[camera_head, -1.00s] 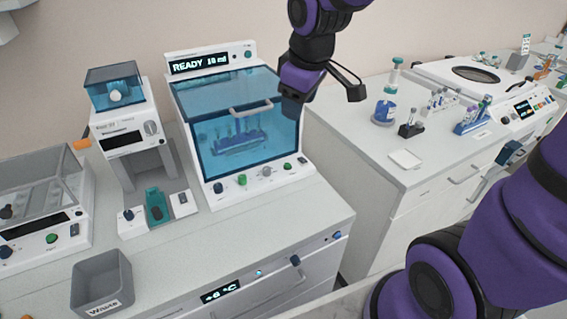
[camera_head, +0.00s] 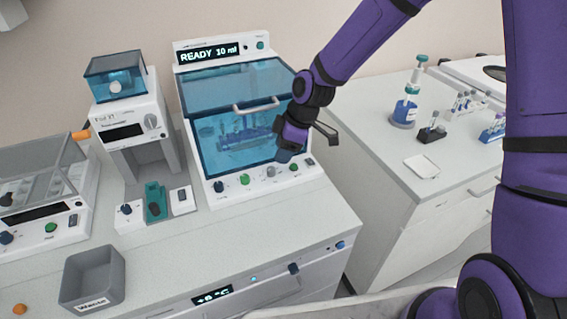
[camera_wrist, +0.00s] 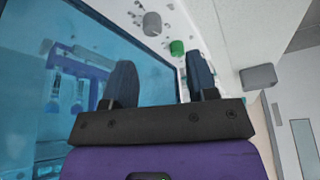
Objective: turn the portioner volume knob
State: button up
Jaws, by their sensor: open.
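The portioner (camera_head: 182,152) is the white machine with a blue see-through cover; its display (camera_head: 209,53) reads "READY 10 ml". Its lower front strip carries a blue knob (camera_head: 218,186), a green button (camera_head: 245,179) and a grey knob (camera_head: 270,171); I cannot read which one sets the volume. My gripper (camera_head: 290,151) is open and empty, close in front of the right part of the cover, just above the strip. In the wrist view its two dark fingers (camera_wrist: 161,78) stand apart, with the grey knob (camera_wrist: 152,24) and green button (camera_wrist: 177,47) beyond their tips.
A dispenser-like machine (camera_head: 122,133) stands left of the portioner. A grey waste bin (camera_head: 92,278) sits at the front left of the counter. The counter before the portioner is clear.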

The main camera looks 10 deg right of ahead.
aim_at(271, 169)
jog(key=shift+w+a+f, duration=0.1)
jog(key=shift+w+f, duration=0.1)
jog(key=shift+f, duration=0.2)
jog(key=shift+w, duration=0.1)
jog(key=shift+w+a+f, duration=0.1)
jog(key=shift+w+f, duration=0.15)
jog(key=shift+w, duration=0.05)
jog(key=shift+x, duration=3.5)
jog(key=c, duration=0.9)
